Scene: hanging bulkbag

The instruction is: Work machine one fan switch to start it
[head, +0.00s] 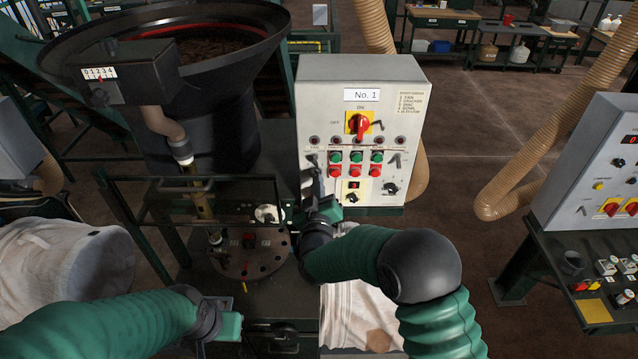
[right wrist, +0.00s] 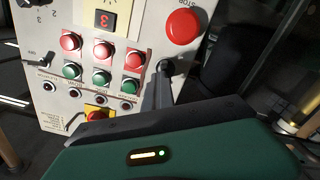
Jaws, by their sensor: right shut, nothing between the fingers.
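The grey control panel marked No. 1 (head: 338,100) stands ahead of me, with a red main rotary switch (head: 359,124) on yellow. Green and red buttons sit below it. At the panel's left is a small black switch knob (right wrist: 167,67); its label is too small to read, so I cannot tell if it is the fan switch. My right gripper (head: 312,180) is shut and empty in front of the panel's lower left. In the right wrist view, its fingers end at the black knob; touching cannot be told. My left gripper (head: 230,325) is low at left, its fingers unclear.
A big red STOP button (right wrist: 183,26) is near the right fingers. A dark hopper (head: 215,75) stands left of the panel, above a round plate (head: 250,262). White bags (head: 75,262) hang low. A second control panel (head: 590,165) stands at right; floor lies between.

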